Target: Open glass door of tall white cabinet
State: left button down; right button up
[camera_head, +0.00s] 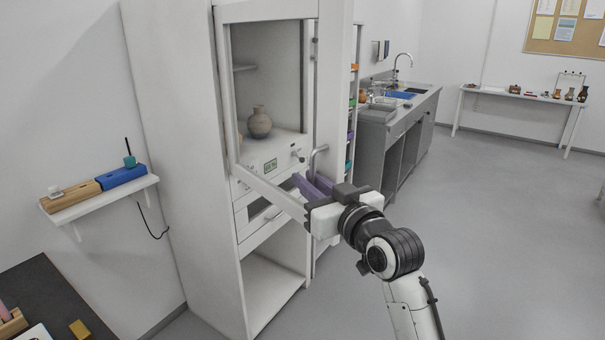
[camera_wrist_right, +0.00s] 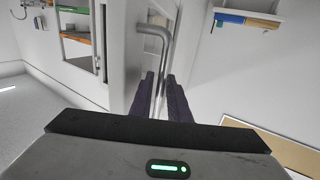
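The tall white cabinet (camera_head: 178,130) stands left of the middle in the head view. Its glass door, with a white frame (camera_head: 268,193), stands partly open, swung out from the cabinet front. A curved grey metal handle (camera_head: 313,160) is on the door's free side; it also shows in the right wrist view (camera_wrist_right: 157,32). My right gripper (camera_head: 313,184) is at the handle, its dark purple fingers (camera_wrist_right: 162,84) on either side of the bar with little gap. They look shut on it, though contact is partly hidden. My left gripper is not in view.
A round clay jar (camera_head: 260,123) stands on a shelf inside the cabinet. A wall shelf (camera_head: 100,195) with wooden and blue blocks is to the left. A grey sink counter (camera_head: 400,115) stands behind the door. The floor on the right is clear.

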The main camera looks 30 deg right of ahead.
jog(key=w, duration=0.2)
jog(key=shift+w+d, duration=0.15)
jog(key=shift+w, duration=0.2)
grip_shut()
dwell(1.2)
